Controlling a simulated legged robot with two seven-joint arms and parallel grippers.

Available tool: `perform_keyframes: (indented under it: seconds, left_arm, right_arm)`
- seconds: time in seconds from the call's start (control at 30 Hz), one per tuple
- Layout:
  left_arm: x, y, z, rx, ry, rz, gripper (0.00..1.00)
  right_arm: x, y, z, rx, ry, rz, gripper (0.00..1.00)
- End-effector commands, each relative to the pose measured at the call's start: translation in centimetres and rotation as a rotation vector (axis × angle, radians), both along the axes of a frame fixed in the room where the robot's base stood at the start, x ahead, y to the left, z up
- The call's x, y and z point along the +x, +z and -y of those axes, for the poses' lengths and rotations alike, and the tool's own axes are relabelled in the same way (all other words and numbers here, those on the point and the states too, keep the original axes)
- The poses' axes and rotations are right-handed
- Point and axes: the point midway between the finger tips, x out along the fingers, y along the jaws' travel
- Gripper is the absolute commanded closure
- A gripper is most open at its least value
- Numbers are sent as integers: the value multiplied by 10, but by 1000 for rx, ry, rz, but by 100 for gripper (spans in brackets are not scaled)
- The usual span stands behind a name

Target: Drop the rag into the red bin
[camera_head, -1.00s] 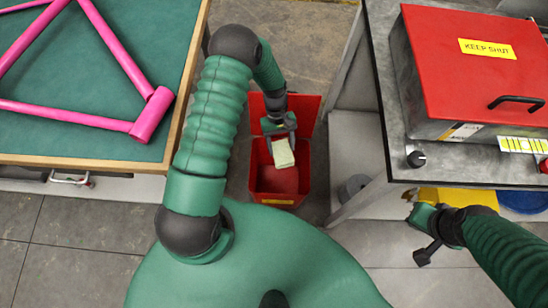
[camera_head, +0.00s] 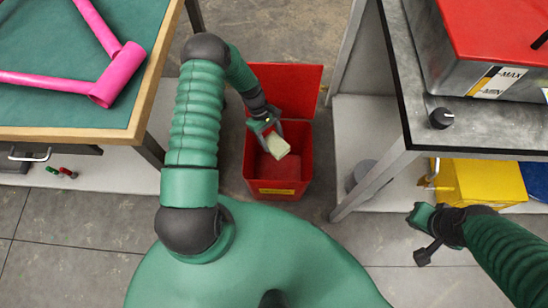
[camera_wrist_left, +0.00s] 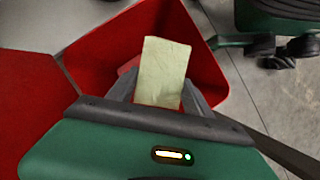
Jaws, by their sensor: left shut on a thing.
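The rag (camera_head: 277,147) is a pale yellow-green folded cloth. My left gripper (camera_head: 268,128) is shut on it and holds it over the open mouth of the red bin (camera_head: 276,187). The bin stands on the floor with its red lid (camera_head: 285,86) tilted back. In the left wrist view the rag (camera_wrist_left: 165,72) sticks out between the fingers, with the bin's red inner wall (camera_wrist_left: 204,75) behind it. My right gripper (camera_head: 424,238) is at the right, beside the bench and away from the bin; whether its jaws are open is unclear.
A green-topped table (camera_head: 60,111) with a pink frame (camera_head: 118,75) stands at the left. A grey bench (camera_head: 480,125) with a red-lidded metal box (camera_head: 505,30) is at the right. Under it are a yellow container (camera_head: 480,182) and a blue item (camera_head: 537,178).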

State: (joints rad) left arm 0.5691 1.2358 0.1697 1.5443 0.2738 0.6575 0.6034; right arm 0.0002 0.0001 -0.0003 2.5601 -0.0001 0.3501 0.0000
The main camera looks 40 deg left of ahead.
Motion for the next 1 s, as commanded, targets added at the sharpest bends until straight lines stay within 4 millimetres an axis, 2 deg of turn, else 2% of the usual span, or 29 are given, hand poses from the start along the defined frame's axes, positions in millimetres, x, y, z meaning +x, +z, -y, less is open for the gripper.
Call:
perform_keyframes:
  seconds: [0.17,0.2,0.37,0.63,0.73,0.87,1.0]
  left_arm:
    - [0,1,-1,-1,0,0,92]
    - [0,1,-1,-2,0,0,36]
    - [0,1,-1,-1,0,0,16]
    - [0,1,-1,0,-1,0,16]
    - [1,7,-3,-1,-1,0,16]
    - [3,32,-13,1,0,3,16]
    - [7,70,-30,2,0,3,16]
  right_arm:
    - [0,1,0,0,0,0,100]
    - [0,1,0,0,0,0,100]
    - [0,1,0,0,1,0,100]
    - [0,1,0,0,0,0,100]
    - [0,4,0,0,0,0,100]
    - [0,13,0,0,0,0,100]
    - [0,25,0,0,0,0,100]
